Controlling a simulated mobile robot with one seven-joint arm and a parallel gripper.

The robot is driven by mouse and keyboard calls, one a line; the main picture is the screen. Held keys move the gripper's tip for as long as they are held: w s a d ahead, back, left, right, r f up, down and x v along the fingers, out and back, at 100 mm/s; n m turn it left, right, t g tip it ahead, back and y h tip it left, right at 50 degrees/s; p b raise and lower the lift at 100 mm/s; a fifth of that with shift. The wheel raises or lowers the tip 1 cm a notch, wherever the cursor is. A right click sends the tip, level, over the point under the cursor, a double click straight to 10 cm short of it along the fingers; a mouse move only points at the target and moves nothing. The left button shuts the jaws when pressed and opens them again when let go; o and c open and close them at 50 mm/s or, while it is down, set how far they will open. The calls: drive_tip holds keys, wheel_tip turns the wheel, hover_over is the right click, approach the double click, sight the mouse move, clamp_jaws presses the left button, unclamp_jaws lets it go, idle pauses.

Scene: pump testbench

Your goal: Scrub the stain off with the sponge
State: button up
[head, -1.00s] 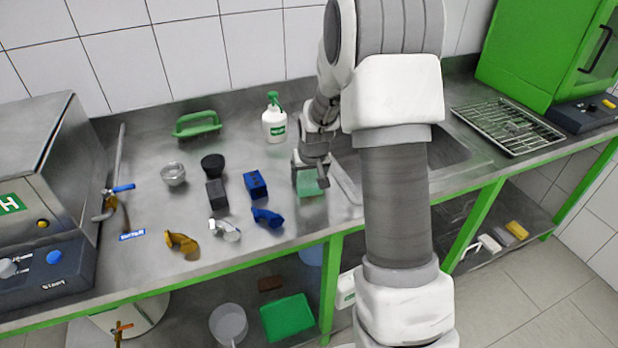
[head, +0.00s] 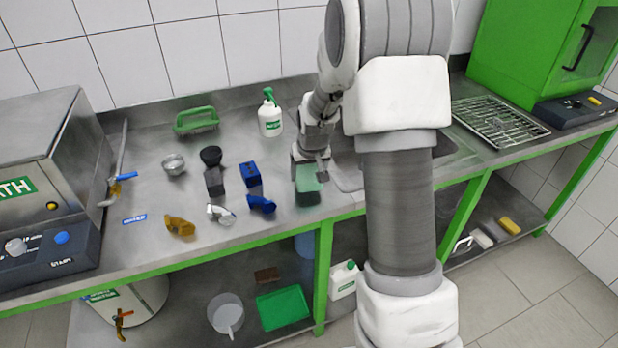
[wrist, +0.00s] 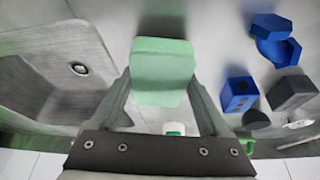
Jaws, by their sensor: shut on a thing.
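My gripper (head: 310,167) is shut on a green sponge (head: 308,180), just left of the sink. In the wrist view the pale green sponge (wrist: 162,68) sits between the two fingers. A darker greenish patch (head: 308,199) shows just below the sponge in the head view. I cannot tell whether it is the stain, a shadow or the sponge's lower face. No other stain is clear on the steel worktop. Whether the sponge touches the worktop is hard to tell.
Left of the gripper stand a blue block (head: 250,174), a dark block (head: 214,181) and a blue elbow fitting (head: 261,204). A white bottle (head: 270,119) stands behind. The sink (wrist: 72,68) and a wire rack (head: 499,121) lie to the right.

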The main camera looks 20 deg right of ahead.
drive_tip(key=shift+r+p, duration=1.55)
drive_tip(key=shift+r, duration=1.2)
drive_tip(key=shift+s, duration=0.1)
